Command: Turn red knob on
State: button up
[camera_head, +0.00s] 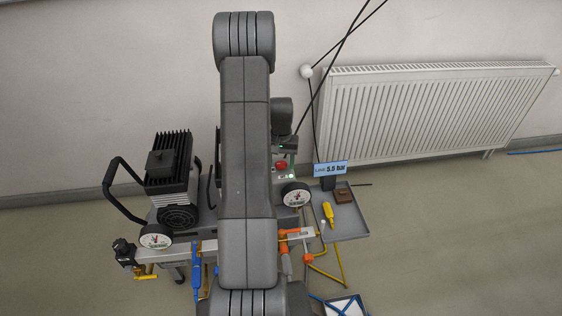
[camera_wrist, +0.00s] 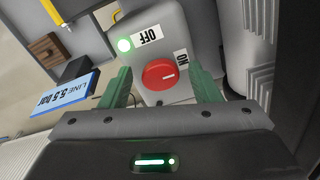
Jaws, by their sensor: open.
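The red knob (camera_wrist: 158,75) is round, on the sloped face of a grey control box (camera_wrist: 178,18), with a short white mark pointing to the right in the wrist view. An upside-down OFF label (camera_wrist: 149,35) lies above it and a sideways ON label (camera_wrist: 182,62) to its upper right. A green lamp (camera_wrist: 125,44) glows at the upper left. My gripper (camera_wrist: 158,72) is open, with one green finger on each side of the knob; I cannot tell whether they touch it. The knob also shows in the head view (camera_head: 281,166), just right of my arm.
A black finned motor (camera_head: 170,165) stands left of my arm. Round gauges (camera_head: 296,194) sit on the bench front. A grey tray (camera_head: 354,222) holds a yellow tool and brown block, near a blue "LINE 5.5 bar" sign (camera_head: 331,169). A radiator (camera_head: 425,112) hangs behind.

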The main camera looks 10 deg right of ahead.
aim_at(281, 164)
notch_tip(281, 164, up, 14)
jog(key=p, duration=0.2)
jog(key=shift+f, duration=0.1)
dwell(0.3)
notch_tip(281, 164, down, 14)
jog(key=shift+r+b, duration=0.1)
jog(key=shift+b, duration=0.9)
